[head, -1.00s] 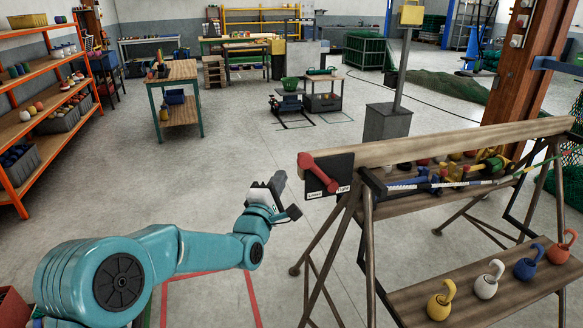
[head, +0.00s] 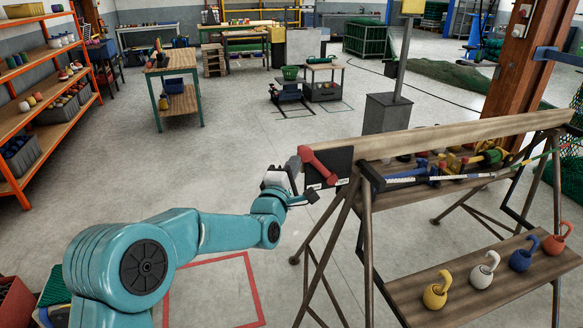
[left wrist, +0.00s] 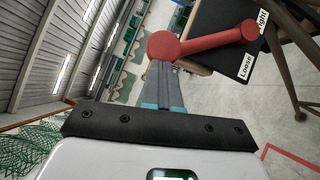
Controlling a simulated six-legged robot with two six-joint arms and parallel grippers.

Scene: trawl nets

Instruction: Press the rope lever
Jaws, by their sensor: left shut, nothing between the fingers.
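The rope lever (head: 318,164) is a red bar with round ends on a black plate (head: 339,164) at the left end of a wooden trestle. Its upper end is at the left and its bar slants down to the right in the head view. My left gripper (head: 296,172) is close beside the lever's upper left end. In the left wrist view the shut, empty gripper fingers (left wrist: 162,80) point at the lever's larger red end (left wrist: 163,46); I cannot tell if they touch. The plate carries "Loose" and "Tight" labels (left wrist: 246,68). My right gripper is out of view.
The trestle's wooden beam (head: 440,138) runs right from the plate, with coloured tools below it. A lower shelf (head: 410,298) holds several coloured hooked weights. A grey post (head: 387,113) stands behind. The floor left of the trestle is open, with a red outline (head: 255,285).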

